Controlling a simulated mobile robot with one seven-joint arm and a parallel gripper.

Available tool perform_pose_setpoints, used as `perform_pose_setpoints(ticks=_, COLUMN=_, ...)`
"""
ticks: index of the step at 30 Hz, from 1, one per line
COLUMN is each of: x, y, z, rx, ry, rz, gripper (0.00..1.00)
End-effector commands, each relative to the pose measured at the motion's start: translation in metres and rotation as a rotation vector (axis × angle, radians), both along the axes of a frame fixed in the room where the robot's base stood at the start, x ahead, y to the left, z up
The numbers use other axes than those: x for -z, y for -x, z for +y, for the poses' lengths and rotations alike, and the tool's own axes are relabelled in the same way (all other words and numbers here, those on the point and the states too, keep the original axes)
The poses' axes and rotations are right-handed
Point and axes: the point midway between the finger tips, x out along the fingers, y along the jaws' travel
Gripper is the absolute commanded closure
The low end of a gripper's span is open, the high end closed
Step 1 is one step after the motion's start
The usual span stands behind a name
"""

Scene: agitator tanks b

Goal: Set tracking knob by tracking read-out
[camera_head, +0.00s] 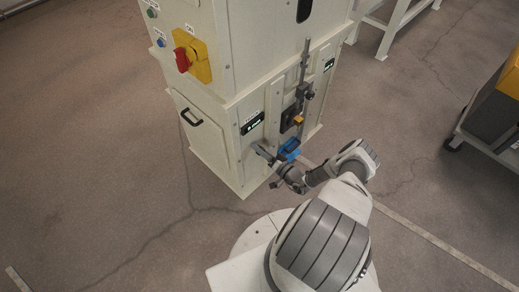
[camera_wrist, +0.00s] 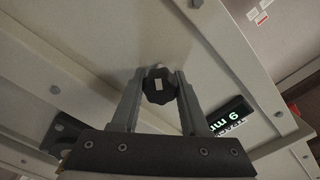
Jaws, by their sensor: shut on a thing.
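The tracking knob (camera_wrist: 158,90) is a dark, faceted knob with a small pale mark, on the pale cabinet face. My gripper (camera_wrist: 159,78) is shut on it, one finger on each side. In the head view my gripper (camera_head: 262,153) is at the cabinet's lower front, where the knob itself is hidden or too small to make out. The tracking read-out (camera_head: 253,124) is a black panel with green characters just above my gripper. It also shows in the wrist view (camera_wrist: 231,115), tilted and upside down, with a digit and "mm"; I cannot read the value surely.
The cabinet (camera_head: 215,120) carries a red-and-yellow switch (camera_head: 186,59) and a black door handle (camera_head: 191,117). Right of my gripper are a blue part (camera_head: 289,149) and a vertical rod (camera_head: 304,65) with clamps. A cart (camera_head: 490,130) stands at the far right. Floor at left is clear.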

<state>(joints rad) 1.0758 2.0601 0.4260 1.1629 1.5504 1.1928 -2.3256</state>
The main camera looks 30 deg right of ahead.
Motion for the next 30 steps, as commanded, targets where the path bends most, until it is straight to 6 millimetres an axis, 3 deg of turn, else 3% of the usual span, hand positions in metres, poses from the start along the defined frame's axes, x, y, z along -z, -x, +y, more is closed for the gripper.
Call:
perform_pose_setpoints(ticks=5, x=-0.0005, y=-0.0008, z=-0.0005, rx=0.001, ry=0.000, rz=-0.001, gripper=1.00)
perform_pose_setpoints(ticks=6, x=-0.0004, y=-0.0007, z=-0.0005, rx=0.001, ry=0.000, rz=-0.001, gripper=0.54)
perform_pose_setpoints(ticks=11, x=-0.0004, y=-0.0005, z=-0.0003, rx=0.001, ry=-0.001, rz=0.000, gripper=0.26)
perform_pose_setpoints(ticks=30, x=0.0011, y=-0.0016, z=-0.0088, rx=-0.005, ry=0.000, rz=0.000, gripper=0.26)
